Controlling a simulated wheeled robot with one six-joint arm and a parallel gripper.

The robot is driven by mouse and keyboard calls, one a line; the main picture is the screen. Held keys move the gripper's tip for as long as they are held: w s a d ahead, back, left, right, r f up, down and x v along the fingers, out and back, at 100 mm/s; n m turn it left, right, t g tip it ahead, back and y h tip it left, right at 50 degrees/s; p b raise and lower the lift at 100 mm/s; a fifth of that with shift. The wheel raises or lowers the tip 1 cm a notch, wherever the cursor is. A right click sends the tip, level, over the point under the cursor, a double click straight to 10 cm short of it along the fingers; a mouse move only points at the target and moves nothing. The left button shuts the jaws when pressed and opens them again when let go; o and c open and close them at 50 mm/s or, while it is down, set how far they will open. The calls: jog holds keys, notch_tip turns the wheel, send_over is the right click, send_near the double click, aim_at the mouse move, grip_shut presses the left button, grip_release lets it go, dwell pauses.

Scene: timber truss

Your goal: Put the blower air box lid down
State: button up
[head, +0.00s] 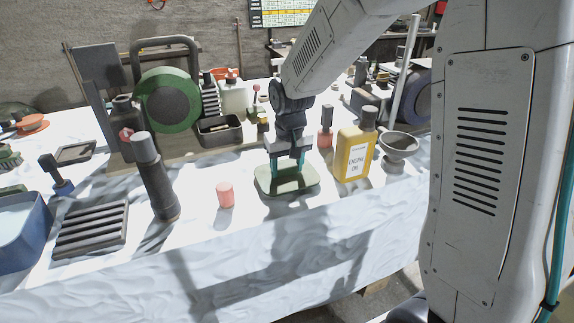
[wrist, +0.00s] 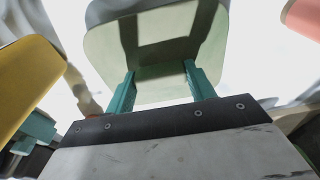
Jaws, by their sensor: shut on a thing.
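The blower air box lid (head: 287,184) is a pale green, rounded-corner, shallow piece in the middle of the white-covered table in the head view. In the wrist view the lid (wrist: 155,85) fills the top middle, with shadow across it. My gripper (head: 287,163) comes down on it from above. Its teal fingers (wrist: 160,88) stand apart, one on each side of the part of the lid they hold. The lid looks about level, at or just above the table; I cannot tell whether it touches. The exact grip is partly hidden.
A yellow engine oil bottle (head: 354,153) stands close to the right of the lid, with a grey funnel (head: 398,146) beyond. A small pink cylinder (head: 225,195) stands to the left. A dark tray (head: 219,131) is behind. The table's front edge is near.

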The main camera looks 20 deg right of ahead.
aim_at(289, 178)
jog(key=o, duration=1)
jog(key=shift+f, duration=0.1)
notch_tip(289, 178, up, 12)
jog(key=s, duration=0.1)
jog(key=s+d+r, duration=0.1)
jog(key=s, duration=1.3)
jog(key=s+d+r, duration=0.2)
jog(key=s, duration=1.3)
